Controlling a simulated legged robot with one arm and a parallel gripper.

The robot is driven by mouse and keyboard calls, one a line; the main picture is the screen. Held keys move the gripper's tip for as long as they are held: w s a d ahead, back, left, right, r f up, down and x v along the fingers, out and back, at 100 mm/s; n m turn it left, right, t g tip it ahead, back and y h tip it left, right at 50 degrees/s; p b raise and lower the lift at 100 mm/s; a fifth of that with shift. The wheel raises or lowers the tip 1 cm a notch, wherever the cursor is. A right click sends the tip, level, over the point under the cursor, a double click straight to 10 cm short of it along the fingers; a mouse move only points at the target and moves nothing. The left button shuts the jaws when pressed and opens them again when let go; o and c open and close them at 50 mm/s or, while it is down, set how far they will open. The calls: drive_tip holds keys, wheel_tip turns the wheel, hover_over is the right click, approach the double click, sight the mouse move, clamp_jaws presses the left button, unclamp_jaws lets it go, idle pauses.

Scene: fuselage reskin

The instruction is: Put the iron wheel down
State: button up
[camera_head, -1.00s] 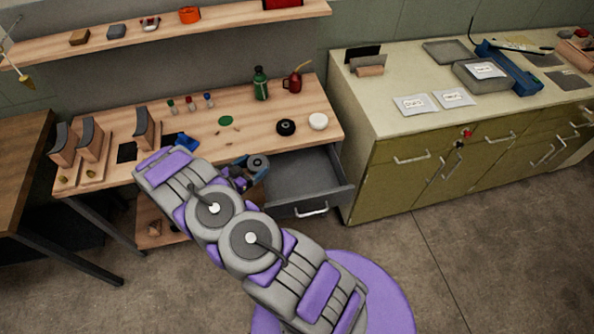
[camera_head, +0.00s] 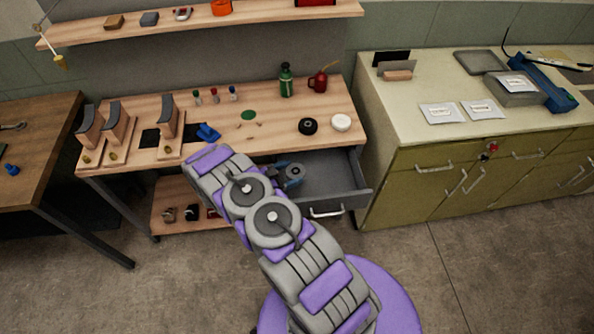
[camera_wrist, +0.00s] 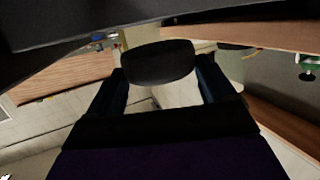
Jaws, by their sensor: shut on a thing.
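The iron wheel (camera_head: 294,171) is a small dark grey disc held in my gripper (camera_head: 288,173), over the left part of the open drawer (camera_head: 340,178). My blue fingers are shut on it, one at each side. In the wrist view the wheel (camera_wrist: 158,63) is a dark rounded shape between the two fingers of my gripper (camera_wrist: 160,75). I cannot tell how high the wheel is above the drawer floor. A black wheel (camera_head: 308,126) and a white wheel (camera_head: 341,122) lie on the wooden bench (camera_head: 275,108) above the drawer.
A green bottle (camera_head: 286,82) and a red oil can (camera_head: 318,81) stand at the back of the bench. Curved blocks on stands (camera_head: 168,118) are at its left. A green cabinet (camera_head: 410,190) stands close right of the drawer. The drawer's visible floor looks empty.

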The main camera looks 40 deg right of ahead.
sight(294, 166)
drive_tip(key=d, duration=0.1)
drive_tip(key=w+d, duration=0.1)
drive_tip(key=d, duration=0.2)
drive_tip(key=shift+w+d+f, duration=0.15)
drive_tip(key=shift+w+f, duration=0.05)
drive_tip(key=shift+w, duration=0.05)
drive_tip(key=shift+w+d+f+b, duration=0.1)
drive_tip(key=shift+d+f+b, duration=0.05)
drive_tip(key=shift+d+b, duration=0.3)
wheel_tip(294, 166, down, 3)
drive_tip(key=shift+a+f+b, duration=0.1)
drive_tip(key=shift+f+b, duration=0.05)
drive_tip(key=shift+b, duration=0.2)
drive_tip(key=shift+a+f, duration=0.1)
drive_tip(key=shift+f, duration=0.3)
